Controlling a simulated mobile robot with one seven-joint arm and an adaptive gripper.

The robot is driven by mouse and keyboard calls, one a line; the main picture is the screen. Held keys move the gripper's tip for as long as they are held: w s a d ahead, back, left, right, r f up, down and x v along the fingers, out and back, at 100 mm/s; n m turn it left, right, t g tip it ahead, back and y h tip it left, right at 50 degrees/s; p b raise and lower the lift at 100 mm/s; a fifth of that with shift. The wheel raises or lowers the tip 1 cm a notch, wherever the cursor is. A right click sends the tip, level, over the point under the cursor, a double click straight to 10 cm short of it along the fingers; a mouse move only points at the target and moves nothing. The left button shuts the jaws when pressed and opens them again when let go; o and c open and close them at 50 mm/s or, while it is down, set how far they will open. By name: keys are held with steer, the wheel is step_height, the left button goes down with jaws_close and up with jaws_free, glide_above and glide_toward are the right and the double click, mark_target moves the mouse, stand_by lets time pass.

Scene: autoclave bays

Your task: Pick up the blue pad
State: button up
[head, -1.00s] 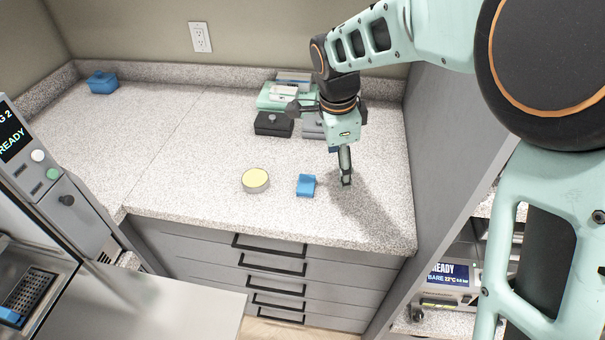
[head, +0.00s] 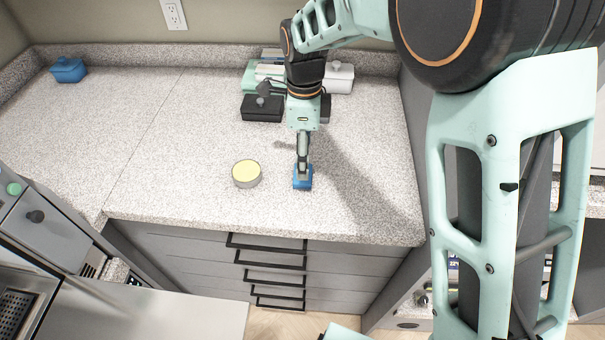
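The blue pad (head: 303,183) lies on the speckled counter, to the right of a round tin with a pale yellow top (head: 246,173). My gripper (head: 303,172) points down right at the pad and covers part of it. The fingers line up one behind the other from this view, so I cannot tell whether they are open or shut, or whether they touch the pad.
A blue lidded box (head: 68,70) stands at the back left of the counter (head: 190,130). A black box (head: 262,108) and other containers stand behind my gripper. Drawers (head: 200,250) are below the front edge. The counter's left middle is clear.

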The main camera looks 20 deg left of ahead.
mark_target(306, 185)
steer(key=f, duration=0.3)
steer(key=f+p, duration=0.1)
steer(key=f, duration=0.1)
steer(key=shift+d+f, duration=0.2)
steer(key=shift+f, duration=0.2)
steer(key=c, duration=0.9)
